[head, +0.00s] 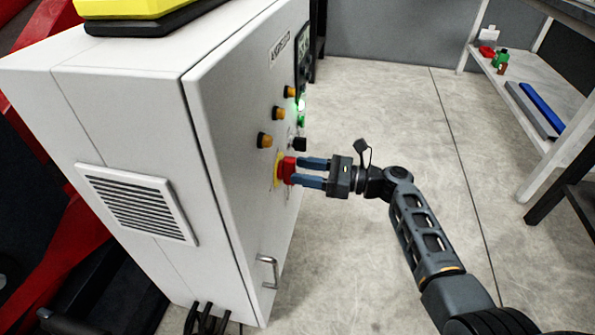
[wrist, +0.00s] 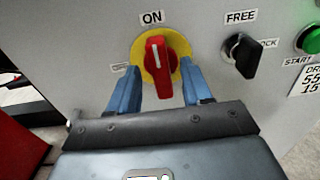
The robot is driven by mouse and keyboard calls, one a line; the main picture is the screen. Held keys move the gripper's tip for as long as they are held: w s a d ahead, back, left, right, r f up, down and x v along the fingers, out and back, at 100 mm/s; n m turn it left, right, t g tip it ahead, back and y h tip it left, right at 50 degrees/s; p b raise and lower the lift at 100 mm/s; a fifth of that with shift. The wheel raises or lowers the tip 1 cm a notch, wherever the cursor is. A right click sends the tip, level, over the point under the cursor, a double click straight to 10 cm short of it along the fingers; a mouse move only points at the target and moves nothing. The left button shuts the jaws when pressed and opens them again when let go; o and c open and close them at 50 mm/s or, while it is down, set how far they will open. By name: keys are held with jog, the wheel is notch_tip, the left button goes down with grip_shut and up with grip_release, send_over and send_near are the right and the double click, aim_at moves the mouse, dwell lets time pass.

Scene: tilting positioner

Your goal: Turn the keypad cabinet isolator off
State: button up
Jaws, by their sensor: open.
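The keypad cabinet (head: 235,110) is a white box with knobs, buttons and a keypad on its door. Its isolator is a red handle (wrist: 158,62) on a round yellow plate (wrist: 174,72), with an ON label (wrist: 152,17) above. The handle stands upright, toward ON. It also shows in the head view as a red knob (head: 288,170). My gripper (wrist: 160,88) is open, with one blue finger on each side of the handle. The fingertips reach the yellow plate's edges in the picture; I cannot tell whether they touch. The label at the plate's left is partly hidden.
A black selector (wrist: 241,55) marked FREE and a green START button (wrist: 310,39) sit right of the isolator. Amber knobs (head: 265,140) are nearby on the door. A door handle (head: 268,271) is below. A shelf (head: 535,95) stands at the right, with clear floor between.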

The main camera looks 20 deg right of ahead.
jog(key=shift+x, duration=1)
grip_shut()
